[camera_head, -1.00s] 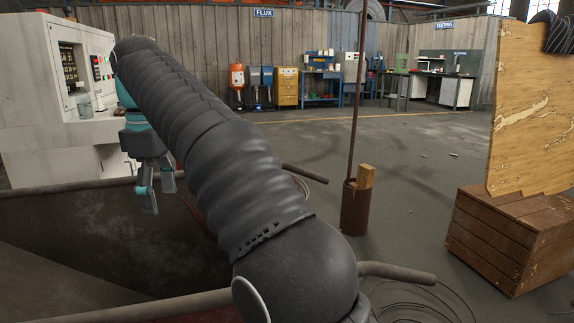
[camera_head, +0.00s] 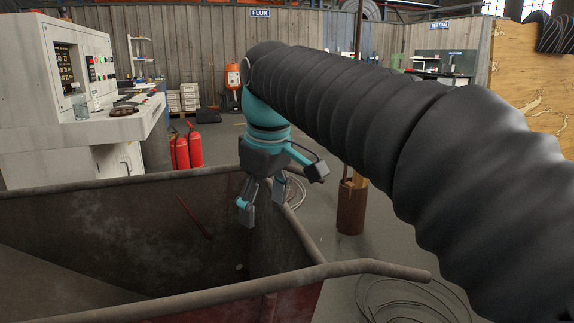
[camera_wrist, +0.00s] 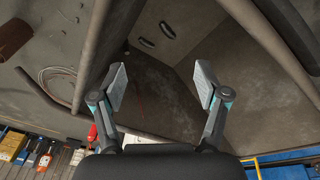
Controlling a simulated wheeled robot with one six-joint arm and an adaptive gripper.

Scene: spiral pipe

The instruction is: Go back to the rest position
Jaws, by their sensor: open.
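My gripper (camera_head: 263,203) hangs pointing down over the far right part of a large rusty metal bin, near its rim (camera_head: 100,184). Its two fingers are spread apart with nothing between them. In the wrist view my gripper (camera_wrist: 160,84) is also open and empty, with the bin's inner walls (camera_wrist: 235,60) beyond it. My dark ridged arm crosses from the lower right to the centre of the head view. It hides part of the floor and the back of the room.
A control console (camera_head: 60,110) stands at the left and red fire extinguishers (camera_head: 188,148) behind the bin. A brown post (camera_head: 351,208) stands right of the bin, with coiled cable (camera_head: 410,300) on the floor. A wooden panel (camera_head: 535,95) is at the right, with a dark spiral piece (camera_head: 552,34) on top.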

